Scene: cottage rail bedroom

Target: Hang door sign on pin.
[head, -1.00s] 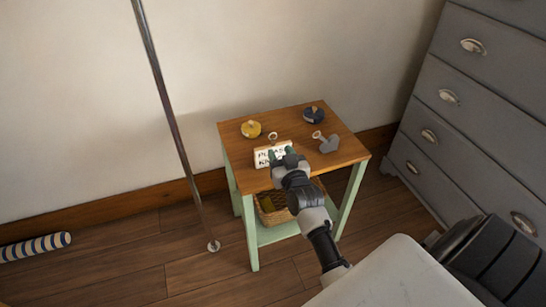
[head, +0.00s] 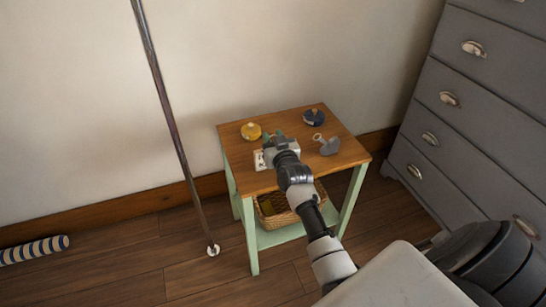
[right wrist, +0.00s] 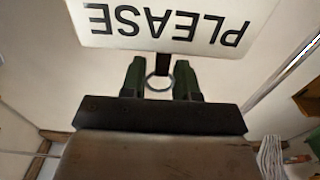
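My right gripper (head: 279,138) is over the sign. In the right wrist view its green fingertips (right wrist: 160,76) stand apart, either side of the stem and ring; contact is unclear. My left gripper is out of view. I cannot make out the pin.
The table (head: 238,173) also holds a yellow round item (head: 251,131), a dark blue one (head: 314,118) and a grey item (head: 326,145). A basket (head: 281,213) is below. A metal pole (head: 176,130) stands left; a grey dresser (head: 465,120) stands right.

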